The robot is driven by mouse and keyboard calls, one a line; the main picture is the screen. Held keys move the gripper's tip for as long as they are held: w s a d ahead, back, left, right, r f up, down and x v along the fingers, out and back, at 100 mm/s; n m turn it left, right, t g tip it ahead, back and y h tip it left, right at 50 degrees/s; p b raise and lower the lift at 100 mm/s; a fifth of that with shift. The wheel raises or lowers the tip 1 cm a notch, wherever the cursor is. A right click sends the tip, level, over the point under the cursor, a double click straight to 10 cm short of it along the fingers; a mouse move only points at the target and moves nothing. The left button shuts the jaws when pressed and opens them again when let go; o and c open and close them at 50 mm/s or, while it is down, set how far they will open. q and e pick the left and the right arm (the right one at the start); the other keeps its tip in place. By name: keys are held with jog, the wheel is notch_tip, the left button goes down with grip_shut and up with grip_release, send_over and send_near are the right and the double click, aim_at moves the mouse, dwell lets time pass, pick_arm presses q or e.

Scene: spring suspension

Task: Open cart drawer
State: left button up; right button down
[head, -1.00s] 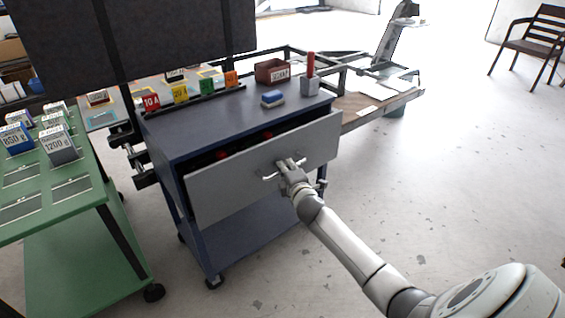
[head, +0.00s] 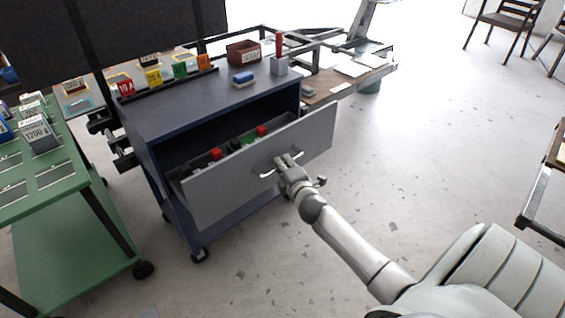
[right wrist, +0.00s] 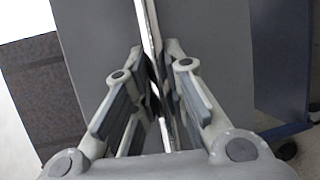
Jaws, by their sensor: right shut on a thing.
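The dark blue cart (head: 190,100) stands in the middle of the head view. Its grey-fronted drawer (head: 225,190) is pulled partly out, and red-topped and green items show inside it. My right gripper (head: 287,160) is shut on the drawer's silver bar handle (head: 266,174), near the middle of the drawer front. In the right wrist view, the bar handle (right wrist: 149,25) runs between the two fingers of my right gripper (right wrist: 160,75). My left gripper is not in view.
On the cart top are numbered coloured blocks (head: 152,76), a blue-and-white block (head: 243,79), a brown bin (head: 243,52) and a red-handled grey block (head: 279,65). A green cart (head: 70,210) stands left. Chairs (head: 507,28) are far right. The floor in front is clear.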

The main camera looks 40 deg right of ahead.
jog(key=shift+f, duration=0.1)
jog(key=c, duration=1.5)
grip_release()
jog(key=shift+o, duration=0.2)
jog(key=v, duration=1.2)
jog(key=shift+a, duration=0.1)
